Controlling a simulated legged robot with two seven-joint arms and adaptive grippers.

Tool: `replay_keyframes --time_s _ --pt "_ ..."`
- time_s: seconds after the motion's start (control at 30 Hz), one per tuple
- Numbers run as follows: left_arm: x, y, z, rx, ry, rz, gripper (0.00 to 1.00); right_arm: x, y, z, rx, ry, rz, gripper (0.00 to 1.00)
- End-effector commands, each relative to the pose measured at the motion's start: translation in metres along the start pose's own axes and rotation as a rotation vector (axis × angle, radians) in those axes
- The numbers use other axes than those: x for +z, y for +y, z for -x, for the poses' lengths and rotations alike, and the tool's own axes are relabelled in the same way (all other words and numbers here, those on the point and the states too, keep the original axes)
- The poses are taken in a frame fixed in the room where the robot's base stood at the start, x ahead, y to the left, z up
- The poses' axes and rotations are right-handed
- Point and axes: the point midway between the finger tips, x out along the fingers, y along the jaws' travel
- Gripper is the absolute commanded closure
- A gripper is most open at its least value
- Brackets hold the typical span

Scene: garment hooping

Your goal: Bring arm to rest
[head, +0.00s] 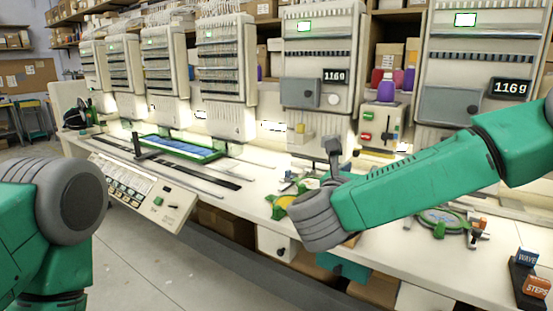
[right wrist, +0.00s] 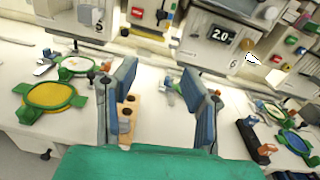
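My right arm (head: 430,175) reaches in from the right over the white worktable, bent at its grey wrist joint. In the head view the right gripper is mostly hidden behind and below that joint. In the right wrist view my right gripper (right wrist: 161,80) is open, its two blue-padded fingers wide apart with nothing held between them. A wooden block with dark holes (right wrist: 130,122) shows behind the left finger. My left arm (head: 40,225) fills the lower left of the head view, and its gripper is out of frame.
Embroidery machines (head: 318,60) line the table's back. A yellow-and-green hoop (right wrist: 50,97), a white-and-green hoop (right wrist: 78,65) and a blue-and-green hoop (right wrist: 297,142) lie near the right gripper. A control panel (head: 140,190) projects at the front left. Floor at lower left is clear.

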Motion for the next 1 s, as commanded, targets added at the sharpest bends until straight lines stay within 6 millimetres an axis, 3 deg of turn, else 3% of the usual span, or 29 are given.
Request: replay_keyframes --time_s 0.13,0.37,0.47,0.63,0.77,0.9,1.0 --pt "-0.001 0.000 0.000 0.000 0.002 0.001 0.47 -0.029 0.016 0.010 0.086 0.002 0.174 0.61" --pt "-0.001 -0.001 0.000 -0.001 0.002 0.001 0.47 -0.085 0.026 0.028 0.250 -0.002 0.512 0.61" --pt "-0.001 -0.001 0.000 -0.001 0.002 0.001 0.47 -0.119 0.029 0.039 0.345 -0.009 0.700 0.61" --pt "-0.001 0.000 0.000 -0.001 0.001 0.001 0.47 -0.195 0.020 0.068 0.564 -0.038 1.108 0.61" --pt "-0.001 0.000 0.000 0.000 0.001 0.001 0.47 -0.275 -0.009 0.108 0.828 -0.101 1.533 0.61" --pt "-0.001 0.000 0.000 0.000 0.001 0.001 0.47 -0.352 -0.066 0.158 1.162 -0.217 1.965 0.61" --pt "-0.001 0.000 0.000 0.000 0.001 0.001 0.47 -0.394 -0.119 0.195 1.431 -0.332 2.215 0.61"
